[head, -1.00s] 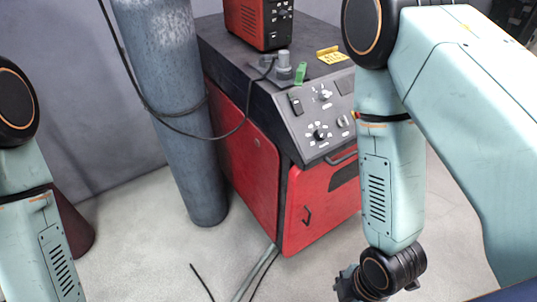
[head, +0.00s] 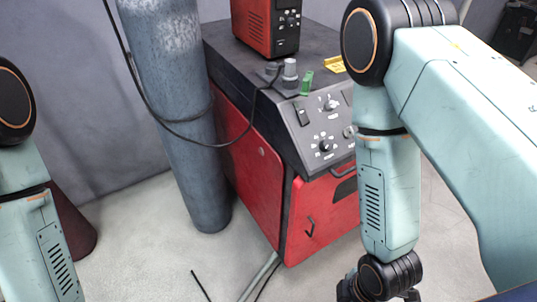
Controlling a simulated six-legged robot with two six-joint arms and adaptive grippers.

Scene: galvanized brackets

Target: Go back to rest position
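My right arm (head: 390,190) comes in from the right and hangs down in front of the red machine. At its end, only the upper part of the dark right wrist and gripper (head: 380,290) shows at the bottom edge. Its fingertips are cut off, so I cannot tell whether it is open or shut. My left arm (head: 35,235) hangs down at the left edge. Its gripper is below the picture. No held object shows.
A red and black machine (head: 235,135) with a control panel stands ahead, with a smaller red unit (head: 262,30) on top. A grey-blue gas cylinder (head: 180,130) stands to its left. A black cable (head: 165,125) loops past it. Bare floor (head: 150,255) lies in front.

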